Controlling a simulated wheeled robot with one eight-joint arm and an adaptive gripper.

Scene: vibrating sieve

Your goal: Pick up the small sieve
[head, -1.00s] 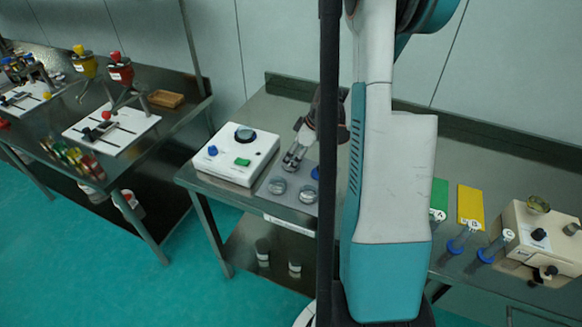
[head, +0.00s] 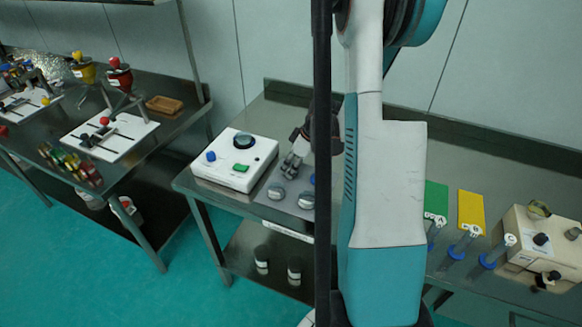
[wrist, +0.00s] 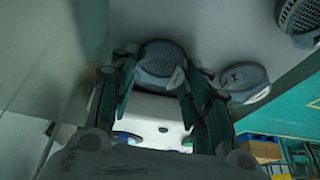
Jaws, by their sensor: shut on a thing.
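My gripper (head: 291,166) is low over a grey plate (head: 262,186) on the middle table, just right of the white sieve machine. In the wrist view, the fingers of my gripper (wrist: 158,76) stand on both sides of a small round metal sieve (wrist: 160,62) with a mesh face, and are shut on it. In the head view this sieve is too small and covered to make out clearly. Two similar round pieces (head: 276,192) (head: 306,200) lie on the plate nearer the table's front edge. I cannot tell whether the held sieve still touches the plate.
The white machine (head: 234,160) has a dark round top, a blue knob and a green button. My arm hides the table's middle. At right are green (head: 436,197) and yellow (head: 471,208) sheets, tubes and a beige device (head: 540,240). A second table stands left.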

